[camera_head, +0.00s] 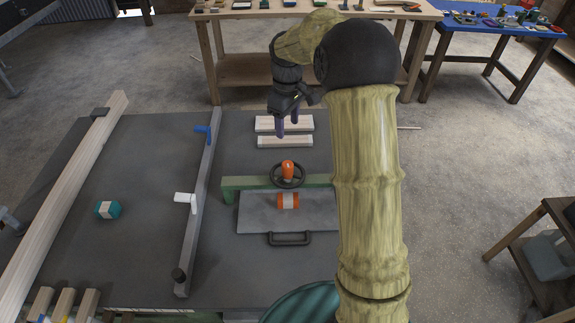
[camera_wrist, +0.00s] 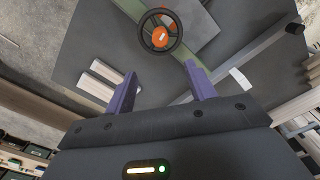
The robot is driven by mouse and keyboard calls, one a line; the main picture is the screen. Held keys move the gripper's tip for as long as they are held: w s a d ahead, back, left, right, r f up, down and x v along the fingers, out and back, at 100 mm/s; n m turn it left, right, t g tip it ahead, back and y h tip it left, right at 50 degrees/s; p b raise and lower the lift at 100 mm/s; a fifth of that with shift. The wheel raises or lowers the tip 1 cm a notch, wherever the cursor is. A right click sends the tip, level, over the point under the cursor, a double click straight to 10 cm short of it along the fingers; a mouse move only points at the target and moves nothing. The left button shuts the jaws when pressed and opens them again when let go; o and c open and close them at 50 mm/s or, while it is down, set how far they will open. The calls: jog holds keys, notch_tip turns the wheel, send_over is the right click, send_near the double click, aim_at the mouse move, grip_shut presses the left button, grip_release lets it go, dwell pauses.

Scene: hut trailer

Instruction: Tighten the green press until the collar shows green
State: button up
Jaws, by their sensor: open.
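The green press (camera_head: 232,183) stands on the dark table, a green crossbar with a black handwheel (camera_head: 287,182) on top. An orange piece (camera_head: 288,168) rises at the wheel's middle; in the wrist view the orange middle (camera_wrist: 160,38) shows inside the wheel rim. I see no green on it, and cannot tell which part is the collar. My gripper (camera_head: 287,130) has purple fingers and is above and behind the wheel, apart from it. In the wrist view my gripper (camera_wrist: 160,73) is open and empty, with the wheel beyond the fingertips.
An orange-and-white cylinder (camera_head: 288,201) lies on a grey plate (camera_head: 257,219) with a black handle (camera_head: 289,239). Two pale wood blocks (camera_head: 284,141) lie behind the press. A grey rail (camera_head: 200,190) with blue and white levers runs left. A teal-and-white cylinder (camera_head: 108,209) lies further left.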

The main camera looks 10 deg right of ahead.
aim_at(288, 164)
notch_tip(288, 164, down, 17)
jog(key=p, duration=0.3)
jog(key=shift+f, duration=0.2)
jog(key=c, duration=1)
jog(key=shift+o, duration=0.2)
jog(key=shift+m, duration=0.4)
